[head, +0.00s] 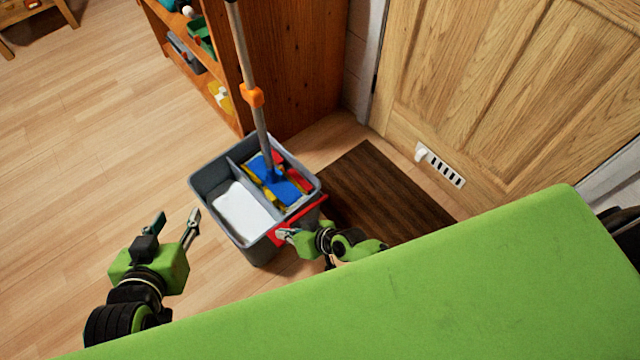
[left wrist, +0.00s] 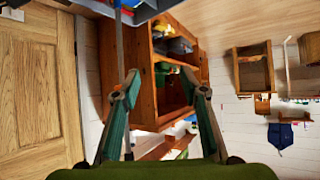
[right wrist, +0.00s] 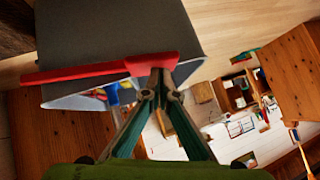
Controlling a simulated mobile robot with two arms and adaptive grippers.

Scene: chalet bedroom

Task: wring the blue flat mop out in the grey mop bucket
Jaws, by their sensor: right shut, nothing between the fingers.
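The grey mop bucket (head: 250,248) stands on the wood floor, with two compartments. White shows in its left compartment. The blue flat mop (head: 286,191) has its head in the right compartment, among yellow and red parts. Its grey pole, with an orange collar (head: 252,96), leans up and slightly left. A red bar (head: 309,212) runs along the bucket's near right side and crosses the right wrist view (right wrist: 100,70). My right gripper (head: 283,235) is shut and empty, its tips at this bar; contact is unclear. My left gripper (head: 176,219) is open and empty, left of the bucket.
A wooden shelf unit (head: 290,60) stands behind the bucket. A dark striped mat (head: 375,190) lies to its right, before a wooden door (head: 490,90). A green surface (head: 400,290) fills the near right. The floor at the left is clear.

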